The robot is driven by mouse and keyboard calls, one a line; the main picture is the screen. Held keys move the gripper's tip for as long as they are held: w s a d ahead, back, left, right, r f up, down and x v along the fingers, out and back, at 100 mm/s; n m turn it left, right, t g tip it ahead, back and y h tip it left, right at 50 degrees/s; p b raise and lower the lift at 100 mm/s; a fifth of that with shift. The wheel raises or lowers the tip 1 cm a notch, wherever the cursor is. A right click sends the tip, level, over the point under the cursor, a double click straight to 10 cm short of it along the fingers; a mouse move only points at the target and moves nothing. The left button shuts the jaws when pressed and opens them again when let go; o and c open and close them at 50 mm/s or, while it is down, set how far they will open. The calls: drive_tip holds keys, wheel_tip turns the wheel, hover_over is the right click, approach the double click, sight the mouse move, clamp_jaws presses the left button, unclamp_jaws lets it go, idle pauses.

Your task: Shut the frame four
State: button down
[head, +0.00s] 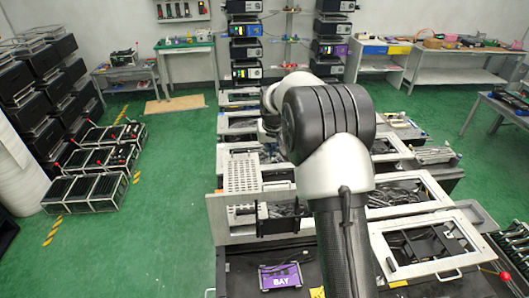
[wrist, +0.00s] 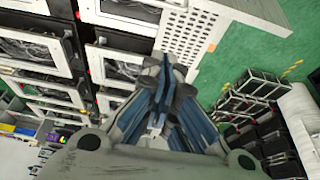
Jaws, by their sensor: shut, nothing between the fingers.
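Several white rectangular frames lie in rows on the long bench in the head view, including a large one (head: 430,244) at the front right. I cannot tell which one is frame four. A white perforated panel (head: 242,173) stands raised at the bench's left side; it also shows in the wrist view (wrist: 190,32), just beyond my fingers. My gripper (wrist: 160,98) is shut and empty, with its blue-grey fingers together. I cannot tell whether it touches the panel. In the head view my arm hides the middle of the bench and my gripper is not clearly visible.
A purple "BAY" box (head: 280,276) sits at the front of the bench. Black racks (head: 88,160) stand on the green floor to the left, with clear floor (head: 165,200) between. Side tables line the back wall.

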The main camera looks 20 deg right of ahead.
wheel_tip(320, 180, down, 10)
drive_tip(key=p, duration=0.3)
drive_tip(key=shift+w+d+f+p, duration=0.25)
drive_tip(key=shift+w+d+p, duration=0.05)
drive_tip(key=shift+p, duration=0.1)
idle(0.4)
drive_tip(key=shift+s, duration=0.1)
